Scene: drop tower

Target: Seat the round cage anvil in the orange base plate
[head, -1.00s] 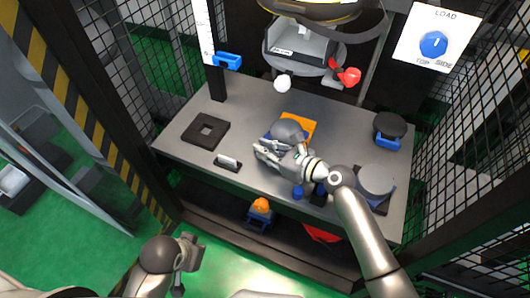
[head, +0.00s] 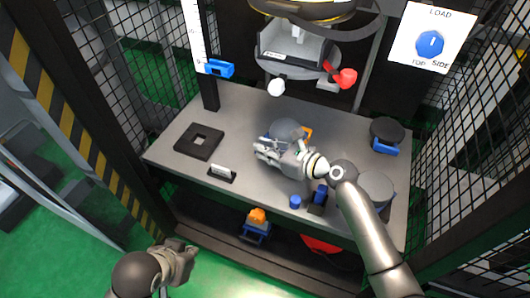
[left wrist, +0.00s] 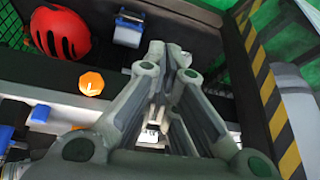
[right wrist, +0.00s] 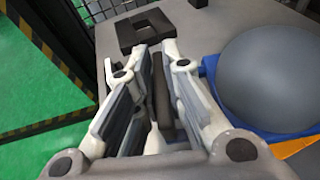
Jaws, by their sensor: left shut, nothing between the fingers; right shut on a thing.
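The round anvil, a grey dome on a blue base, shows in the head view (head: 285,130) and at the right of the right wrist view (right wrist: 265,78). It lies over the orange base plate (head: 308,132), of which only an edge shows; in the right wrist view orange (right wrist: 293,147) peeks out below the blue base. Whether it sits flush is hidden. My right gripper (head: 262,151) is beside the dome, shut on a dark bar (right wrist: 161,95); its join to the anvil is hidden. My left gripper (left wrist: 160,115) is shut and empty, low in front of the bench.
A black block with a square hole (head: 186,142) and a small dark holder (head: 221,174) lie left on the bench. A black round part (head: 387,129) and a grey disc (head: 376,187) are at the right. The drop head (head: 297,45) hangs above. A red helmet (left wrist: 60,30) is below.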

